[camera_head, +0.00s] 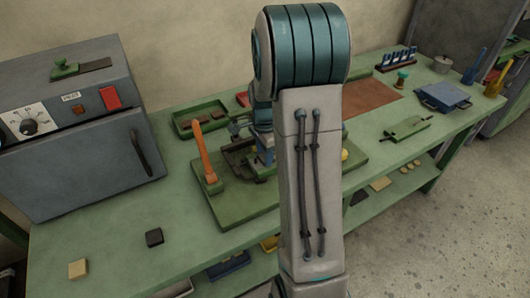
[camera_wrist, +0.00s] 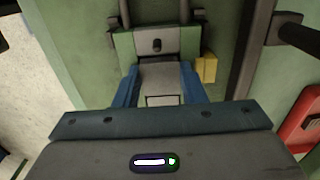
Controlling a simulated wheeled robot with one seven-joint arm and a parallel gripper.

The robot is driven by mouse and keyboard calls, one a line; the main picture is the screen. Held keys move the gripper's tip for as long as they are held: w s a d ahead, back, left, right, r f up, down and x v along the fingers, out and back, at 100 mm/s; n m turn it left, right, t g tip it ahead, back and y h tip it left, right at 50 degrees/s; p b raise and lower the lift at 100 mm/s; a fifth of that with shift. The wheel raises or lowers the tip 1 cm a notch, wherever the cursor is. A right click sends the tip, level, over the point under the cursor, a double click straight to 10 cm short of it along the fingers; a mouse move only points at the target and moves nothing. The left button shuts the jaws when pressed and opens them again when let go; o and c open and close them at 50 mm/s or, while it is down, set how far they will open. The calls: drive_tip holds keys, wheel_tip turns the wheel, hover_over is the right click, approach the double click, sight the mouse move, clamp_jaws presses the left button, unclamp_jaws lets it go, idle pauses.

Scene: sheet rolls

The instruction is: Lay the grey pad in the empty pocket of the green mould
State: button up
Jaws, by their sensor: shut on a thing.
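My gripper shows in the wrist view (camera_wrist: 160,82), its two blue fingers closed on a light grey piece (camera_wrist: 160,72) that looks like the grey pad; its far end is hard to make out. A green block (camera_wrist: 157,42) with a dark knob and two dark rods lies just beyond the fingertips; I cannot tell whether it is part of the mould. In the head view my arm hides much of the green board (camera_head: 240,213) and the dark fixture (camera_head: 238,160) under my gripper. A green plate with dark handles (camera_head: 405,129) lies farther right. No empty pocket shows clearly.
An orange lever (camera_head: 205,150) stands upright left of my gripper. A green tray (camera_head: 185,127) lies behind it. A dark pad (camera_head: 154,238) and a tan pad (camera_head: 78,268) lie on the open front left bench. A grey oven (camera_head: 75,150) stands at left.

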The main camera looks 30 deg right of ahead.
drive_tip(key=o, duration=1)
drive_tip(key=shift+s+a+f, duration=0.1)
drive_tip(key=shift+s+f, duration=0.05)
drive_tip(key=shift+f, duration=0.2)
drive_tip(key=r, duration=1.4)
drive_tip(key=shift+w+r, duration=0.25)
drive_tip(key=s+a+n+t, duration=0.1)
drive_tip(key=s+a+n, duration=0.3)
drive_tip(key=s+n, duration=0.1)
drive_tip(key=s+a+n+t, duration=0.1)
drive_tip(key=s+a+n, duration=0.3)
drive_tip(key=s+n, duration=0.2)
drive_tip(key=s+a+n, duration=0.5)
drive_tip(key=s+n, duration=0.1)
drive_tip(key=s, duration=0.1)
drive_tip(key=shift+s+f+t, duration=0.4)
